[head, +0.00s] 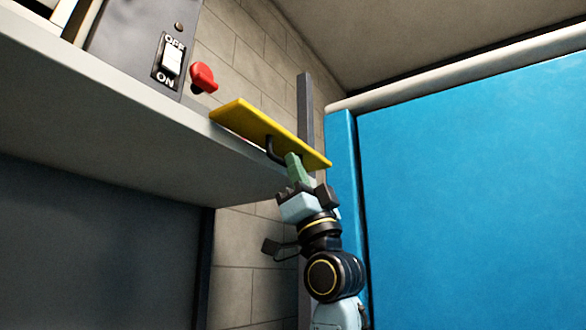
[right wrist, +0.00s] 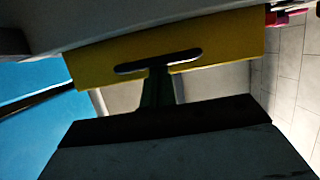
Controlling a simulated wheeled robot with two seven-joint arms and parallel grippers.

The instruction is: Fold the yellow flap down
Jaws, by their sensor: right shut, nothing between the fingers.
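My left gripper is not in view.
The grey shelf (head: 120,110) runs along the left above a dark panel. A switch box (head: 140,45) and a red knob (head: 203,77) are above it. A grey post (head: 305,100) stands behind the flap. A large blue panel (head: 470,180) fills the right.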

